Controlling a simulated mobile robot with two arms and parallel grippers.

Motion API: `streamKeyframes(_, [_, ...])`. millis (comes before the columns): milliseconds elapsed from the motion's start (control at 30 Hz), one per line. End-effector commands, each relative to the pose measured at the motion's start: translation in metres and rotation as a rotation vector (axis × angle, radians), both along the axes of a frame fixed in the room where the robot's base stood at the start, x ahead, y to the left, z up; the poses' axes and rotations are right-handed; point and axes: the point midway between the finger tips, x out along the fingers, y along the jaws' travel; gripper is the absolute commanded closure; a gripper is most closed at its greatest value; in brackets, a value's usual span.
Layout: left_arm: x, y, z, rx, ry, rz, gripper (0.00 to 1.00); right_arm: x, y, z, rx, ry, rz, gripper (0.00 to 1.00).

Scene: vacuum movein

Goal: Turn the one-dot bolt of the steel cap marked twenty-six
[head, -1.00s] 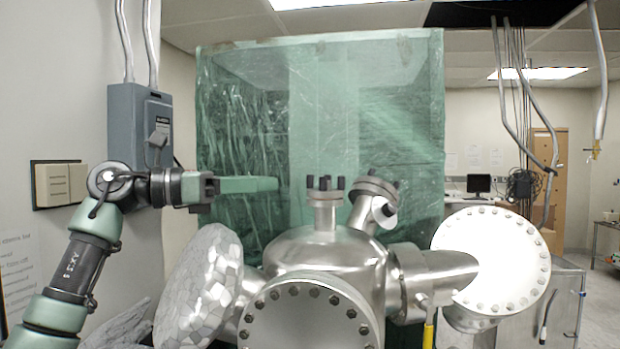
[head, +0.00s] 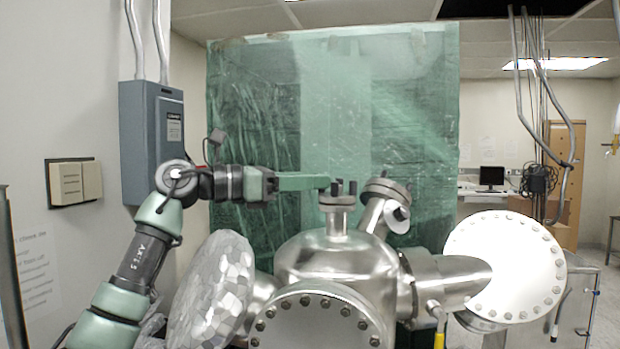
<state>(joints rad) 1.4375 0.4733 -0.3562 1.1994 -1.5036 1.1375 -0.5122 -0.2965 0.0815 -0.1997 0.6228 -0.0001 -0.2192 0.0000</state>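A steel vacuum chamber (head: 335,254) stands in the middle of the head view. On its top is a small steel cap (head: 337,200) with several dark upright bolts (head: 352,187). No number or dot marks can be read on it at this size. My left gripper (head: 326,182) reaches in from the left, with its green fingers at the left edge of the small cap, by its left bolt. The fingers show side-on as one bar, so I cannot tell whether they are open or touch the bolt. My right gripper is not in view.
A second angled port (head: 386,190) with dark bolts is just right of the small cap. A large white flange (head: 505,265) is at the right, and a foil-wrapped flange (head: 212,292) is at the left. A green plastic curtain (head: 255,120) hangs behind.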

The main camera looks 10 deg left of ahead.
Motion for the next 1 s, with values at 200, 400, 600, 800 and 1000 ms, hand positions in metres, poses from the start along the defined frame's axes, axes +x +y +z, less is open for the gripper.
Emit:
streamKeyframes(200, [0.000,0.000,0.000,0.000,0.000,-0.001,0.99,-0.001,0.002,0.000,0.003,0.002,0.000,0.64])
streamKeyframes(400, [0.000,0.000,-0.001,0.001,0.000,0.005,1.00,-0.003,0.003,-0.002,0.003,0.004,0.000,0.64])
streamKeyframes(600, [-0.003,-0.001,-0.005,0.006,-0.006,0.116,1.00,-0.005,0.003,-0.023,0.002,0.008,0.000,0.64])
streamKeyframes(800, [-0.005,-0.003,-0.003,0.000,-0.007,0.232,1.00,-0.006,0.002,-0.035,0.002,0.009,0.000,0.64])
streamKeyframes(1000, [-0.005,-0.004,0.000,-0.006,-0.006,0.260,1.00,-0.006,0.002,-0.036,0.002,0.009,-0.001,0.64])
